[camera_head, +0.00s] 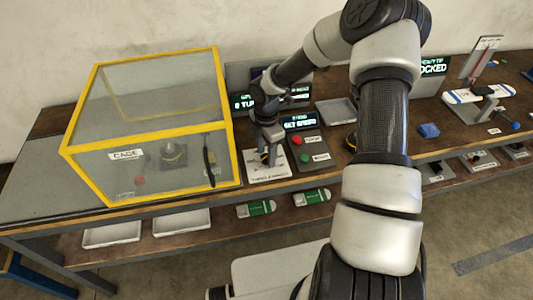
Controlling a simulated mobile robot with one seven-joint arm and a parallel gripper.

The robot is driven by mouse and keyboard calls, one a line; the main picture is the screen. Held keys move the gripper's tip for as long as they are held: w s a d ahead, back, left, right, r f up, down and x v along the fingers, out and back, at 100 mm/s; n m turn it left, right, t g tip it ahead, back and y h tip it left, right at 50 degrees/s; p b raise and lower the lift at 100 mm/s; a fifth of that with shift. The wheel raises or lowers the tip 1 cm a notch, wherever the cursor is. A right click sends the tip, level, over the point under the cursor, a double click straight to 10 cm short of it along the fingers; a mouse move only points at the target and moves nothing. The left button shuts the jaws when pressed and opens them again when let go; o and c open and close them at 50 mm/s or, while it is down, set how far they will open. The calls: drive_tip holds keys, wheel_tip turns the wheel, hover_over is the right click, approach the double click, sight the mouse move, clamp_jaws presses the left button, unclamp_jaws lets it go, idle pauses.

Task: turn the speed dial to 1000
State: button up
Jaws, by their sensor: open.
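My gripper (268,158) points down over a white labelled plate (266,173) just right of the yellow-framed cage. Its jaws are open. The small label on the plate is too blurred to read surely. A dial or knob between the fingers cannot be made out, as the gripper covers that spot. A small lit display (299,121) behind and to the right seems to read "SET SPEED". No number 1000 is legible.
A clear cage (150,125) with a yellow frame stands close left. A control box with a red button (296,140) and a green button (305,158) stands close right. My arm hides part of the bench.

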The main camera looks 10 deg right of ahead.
drive_tip(key=shift+f, duration=0.2)
drive_tip(key=shift+c, duration=0.2)
drive_tip(key=c, duration=1)
